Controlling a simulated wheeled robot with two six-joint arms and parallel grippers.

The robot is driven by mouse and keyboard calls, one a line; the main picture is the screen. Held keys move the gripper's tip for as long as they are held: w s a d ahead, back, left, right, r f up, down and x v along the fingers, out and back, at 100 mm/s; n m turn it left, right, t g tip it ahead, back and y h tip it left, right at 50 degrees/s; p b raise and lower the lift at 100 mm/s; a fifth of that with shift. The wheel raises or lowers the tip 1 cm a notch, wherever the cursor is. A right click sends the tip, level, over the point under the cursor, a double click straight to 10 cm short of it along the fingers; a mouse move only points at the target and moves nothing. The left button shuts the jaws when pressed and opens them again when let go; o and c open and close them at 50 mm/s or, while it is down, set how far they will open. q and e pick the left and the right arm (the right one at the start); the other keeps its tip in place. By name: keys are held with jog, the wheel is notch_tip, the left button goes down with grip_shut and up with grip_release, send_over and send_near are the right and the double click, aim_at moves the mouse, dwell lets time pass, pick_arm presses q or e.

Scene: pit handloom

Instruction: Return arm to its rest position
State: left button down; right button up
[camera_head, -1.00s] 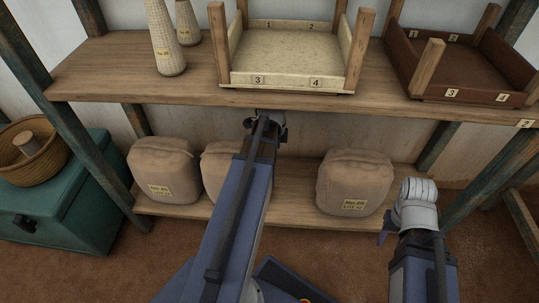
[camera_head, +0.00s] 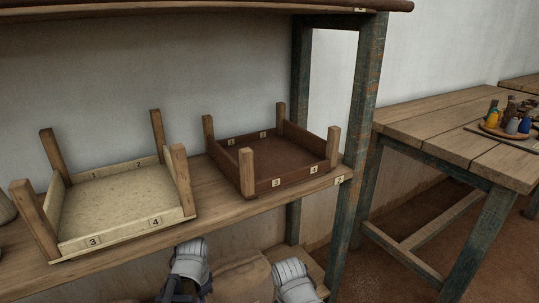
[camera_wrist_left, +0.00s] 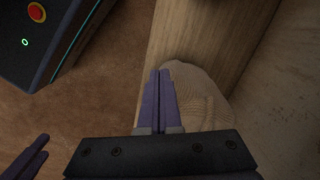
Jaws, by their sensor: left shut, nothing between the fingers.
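My left arm's pale ribbed wrist part (camera_head: 190,262) shows at the bottom of the head view, in front of the wooden shelf. Its fingers are not clearly visible there. In the left wrist view my left gripper (camera_wrist_left: 164,72) has its purple fingers together, shut and empty. They overlap a beige cloth bundle (camera_wrist_left: 205,90) in the picture; I cannot tell whether they touch it. My right arm's pale ribbed part (camera_head: 293,280) shows at the bottom of the head view. Purple fingers (camera_wrist_left: 38,145), apparently my right gripper, show at the lower left of the wrist view; their opening is unclear.
The wooden shelf (camera_head: 225,206) carries a cream tray (camera_head: 120,195) and a brown tray (camera_head: 270,165), both with corner posts. A brown bundle (camera_head: 240,278) lies below. A shelf post (camera_head: 362,110) stands right of the trays. A table (camera_head: 440,130) with bottles stands farther right.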

pick_arm(q)
jog(key=s+d+r+n, duration=0.1)
jog(key=s+d+n, duration=0.45)
jog(key=d, duration=0.95)
notch_tip(320, 180, up, 38)
jog(key=m+p, duration=0.1)
jog(key=p, duration=3.7)
jog(key=shift+s+a+y+p, duration=0.3)
jog(key=shift+a+p, duration=0.1)
jog(key=shift+a, duration=0.05)
